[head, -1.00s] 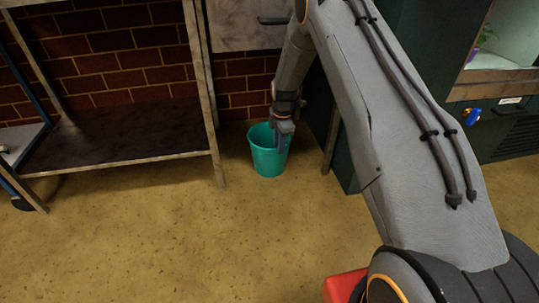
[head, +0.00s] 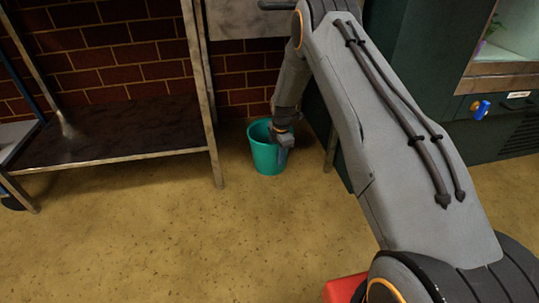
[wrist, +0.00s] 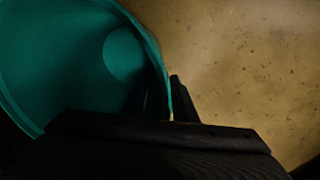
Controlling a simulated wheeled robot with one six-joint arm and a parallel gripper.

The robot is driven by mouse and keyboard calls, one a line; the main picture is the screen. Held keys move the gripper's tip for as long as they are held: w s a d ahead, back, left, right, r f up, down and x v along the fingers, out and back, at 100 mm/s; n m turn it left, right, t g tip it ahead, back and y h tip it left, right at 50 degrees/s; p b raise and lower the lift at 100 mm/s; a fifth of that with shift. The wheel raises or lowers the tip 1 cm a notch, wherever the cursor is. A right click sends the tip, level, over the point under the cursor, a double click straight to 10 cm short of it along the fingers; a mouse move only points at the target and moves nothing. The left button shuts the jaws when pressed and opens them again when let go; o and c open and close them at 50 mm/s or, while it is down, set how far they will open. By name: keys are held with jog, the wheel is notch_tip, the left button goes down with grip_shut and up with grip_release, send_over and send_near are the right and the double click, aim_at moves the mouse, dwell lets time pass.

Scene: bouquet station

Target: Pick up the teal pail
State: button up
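The teal pail (head: 264,158) stands upright on the floor below the end of my arm. In the wrist view its open mouth and inner wall (wrist: 60,70) fill the upper left, and it looks empty. My gripper (head: 284,150) points down at the pail's right side. In the wrist view my gripper (wrist: 163,88) straddles the rim, with one finger inside the pail and the other outside. A thin strip of floor shows between the outer finger and the wall, so the fingers look open. The inner finger is dark and hard to make out.
A metal shelf rack (head: 110,158) stands left of the pail, its leg close by. A dark green cabinet (head: 335,130) stands to the right. A brick wall (head: 115,75) is behind.

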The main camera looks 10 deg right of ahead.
jog(key=shift+w+f, duration=0.1)
grip_shut()
dwell(0.3)
